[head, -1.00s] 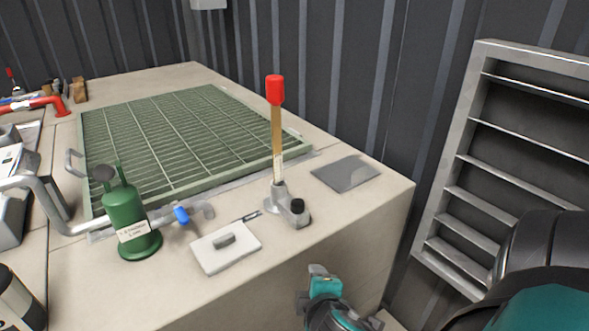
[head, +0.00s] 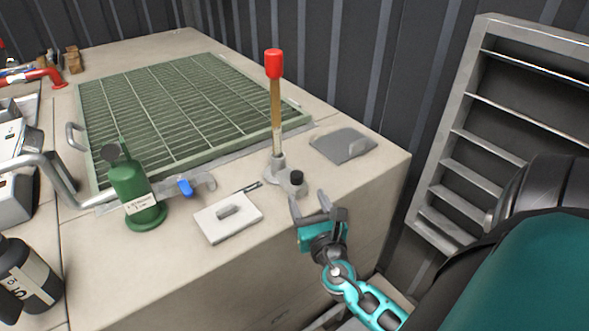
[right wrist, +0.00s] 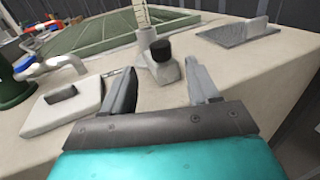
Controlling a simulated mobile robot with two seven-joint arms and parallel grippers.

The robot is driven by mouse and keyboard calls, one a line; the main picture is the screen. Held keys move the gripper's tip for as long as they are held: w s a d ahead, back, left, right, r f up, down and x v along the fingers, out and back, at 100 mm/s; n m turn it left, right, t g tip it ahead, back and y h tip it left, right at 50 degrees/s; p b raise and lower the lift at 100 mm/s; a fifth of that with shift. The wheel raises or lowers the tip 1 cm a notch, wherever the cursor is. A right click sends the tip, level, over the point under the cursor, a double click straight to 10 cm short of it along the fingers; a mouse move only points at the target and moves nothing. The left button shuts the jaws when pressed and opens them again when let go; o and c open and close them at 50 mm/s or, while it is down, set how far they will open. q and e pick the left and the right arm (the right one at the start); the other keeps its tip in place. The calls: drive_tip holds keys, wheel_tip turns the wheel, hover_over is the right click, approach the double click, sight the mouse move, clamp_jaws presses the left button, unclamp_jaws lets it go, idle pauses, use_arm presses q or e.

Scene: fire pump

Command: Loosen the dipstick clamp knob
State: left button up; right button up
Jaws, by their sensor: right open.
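The dipstick (head: 275,115) with its red cap stands upright in a grey metal clamp base (head: 277,177) near the bench's right corner. The black clamp knob (head: 296,178) sits on the right side of that base. In the right wrist view the knob (right wrist: 160,49) shows beyond the fingers, a little left of the middle between them. My right gripper (head: 308,203) is open and empty, just in front of the knob, apart from it. Its two fingers also show in the right wrist view (right wrist: 160,85). My left gripper is not in view.
A white plate with a handle (head: 228,217) lies left of the clamp. A green bottle (head: 136,192), a pipe with a blue valve handle (head: 185,187) and a green grate (head: 185,120) are further left. A grey plate (head: 343,145) lies behind right. A ladder-like rack (head: 465,130) stands right.

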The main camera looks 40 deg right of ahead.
sight(295, 171)
drive_tip(key=x, duration=1.1)
drive_tip(key=shift+w+d, duration=0.2)
drive_tip(key=shift+c, duration=0.3)
drive_tip(key=c, duration=0.9)
